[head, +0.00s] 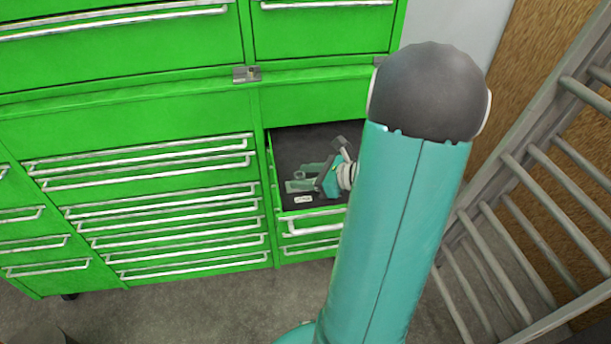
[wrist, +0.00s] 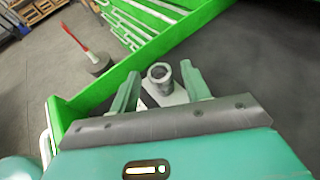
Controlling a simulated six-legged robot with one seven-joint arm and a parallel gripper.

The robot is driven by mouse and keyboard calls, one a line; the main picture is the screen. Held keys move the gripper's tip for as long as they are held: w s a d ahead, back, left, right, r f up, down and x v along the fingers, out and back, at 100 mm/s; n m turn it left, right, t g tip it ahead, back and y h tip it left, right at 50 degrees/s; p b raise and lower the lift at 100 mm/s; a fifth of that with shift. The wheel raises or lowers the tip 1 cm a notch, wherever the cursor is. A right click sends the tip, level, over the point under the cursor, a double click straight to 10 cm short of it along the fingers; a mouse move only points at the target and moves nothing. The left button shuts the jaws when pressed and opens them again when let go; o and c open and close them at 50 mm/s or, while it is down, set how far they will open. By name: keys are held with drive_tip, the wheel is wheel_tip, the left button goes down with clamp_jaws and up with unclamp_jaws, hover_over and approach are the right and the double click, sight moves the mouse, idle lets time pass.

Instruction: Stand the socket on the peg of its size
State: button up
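A grey ring-shaped socket (wrist: 160,74) stands upright between the fingers of my gripper (wrist: 160,84) in the wrist view, its round opening facing up. A gap shows on each side of it, and the fingers look open. A pale grey flat piece (wrist: 177,97) shows below the socket; I cannot tell whether they touch. In the head view my gripper (head: 306,177) is low inside an open drawer (head: 300,143), with the small socket (head: 299,175) at its fingertips. I cannot make out any peg clearly in either view.
A grey ladder (head: 540,190) stands at the right.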

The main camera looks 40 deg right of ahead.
drive_tip(key=shift+s+a+f, duration=0.1)
drive_tip(key=shift+f, duration=0.05)
drive_tip(key=shift+r, duration=0.3)
drive_tip(key=v, duration=1.2)
drive_tip(key=shift+r, duration=0.4)
drive_tip(key=w+a+r+n+g+y, duration=0.15)
drive_tip(key=a+n+g, duration=0.25)
drive_tip(key=a+n, duration=0.45)
drive_tip(key=w+a+r+n+g, duration=0.1)
drive_tip(key=w+a+n+g, duration=0.4)
drive_tip(key=a, duration=0.6)
drive_tip(key=s+a+r+n+t+h, duration=0.1)
drive_tip(key=s+a+r+n+h, duration=0.1)
drive_tip(key=a+n, duration=0.4)
drive_tip(key=s+a+r+n+t+h, duration=0.1)
drive_tip(key=s+a+r+n+h, duration=0.2)
drive_tip(key=n, duration=0.9)
drive_tip(key=a+r+h, duration=0.1)
drive_tip(key=a, duration=0.2)
drive_tip(key=shift+a+r, duration=0.2)
drive_tip(key=shift+a, duration=0.1)
drive_tip(key=shift+s+d+h, duration=0.15)
drive_tip(key=shift+s+h, duration=0.05)
drive_tip(key=shift+h, duration=0.05)
